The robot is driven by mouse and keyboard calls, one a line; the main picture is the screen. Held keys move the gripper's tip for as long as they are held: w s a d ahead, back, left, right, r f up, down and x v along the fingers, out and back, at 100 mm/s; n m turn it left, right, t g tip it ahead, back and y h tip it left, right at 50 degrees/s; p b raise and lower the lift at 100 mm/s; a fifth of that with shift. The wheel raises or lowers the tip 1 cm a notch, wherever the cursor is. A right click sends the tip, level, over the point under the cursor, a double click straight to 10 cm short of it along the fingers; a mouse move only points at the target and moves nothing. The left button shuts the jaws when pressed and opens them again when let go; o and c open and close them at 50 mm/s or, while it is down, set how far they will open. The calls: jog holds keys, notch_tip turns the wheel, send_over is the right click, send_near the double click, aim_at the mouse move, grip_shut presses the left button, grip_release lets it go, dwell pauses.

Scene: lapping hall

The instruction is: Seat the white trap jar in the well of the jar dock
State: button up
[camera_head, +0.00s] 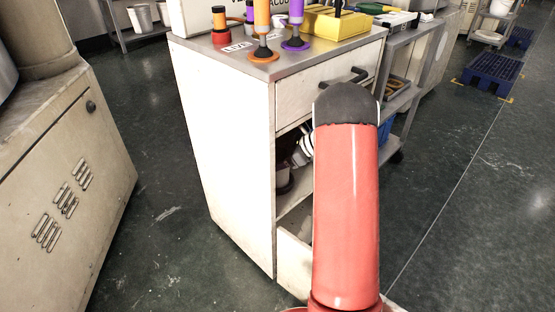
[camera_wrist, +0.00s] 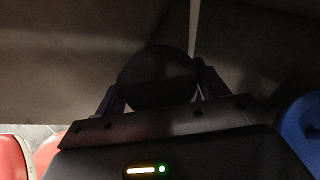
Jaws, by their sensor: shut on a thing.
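In the wrist view my gripper (camera_wrist: 160,90) has its two dark purple fingers on either side of a round, dark-looking thing (camera_wrist: 160,75), and is shut on it. It is in deep shadow, so I cannot tell its colour or confirm that it is the white trap jar. In the head view black and white parts (camera_head: 301,150) show inside the open cabinet, partly behind my red arm. A dark cylindrical thing (camera_head: 283,178) stands on the shelf below them, at the left. I cannot make out the jar dock or its well.
The white cabinet (camera_head: 226,140) has an open compartment under a drawer with a dark handle (camera_head: 345,78). Its top holds orange and purple plunger-like tools (camera_head: 263,30) and a yellow box (camera_head: 328,24). A beige machine (camera_head: 60,180) stands at left. A grey cart (camera_head: 402,100) adjoins at right.

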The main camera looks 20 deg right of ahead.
jog(key=shift+f, duration=0.25)
jog(key=shift+f, duration=0.1)
jog(key=shift+f, duration=0.15)
jog(key=o, duration=1.4)
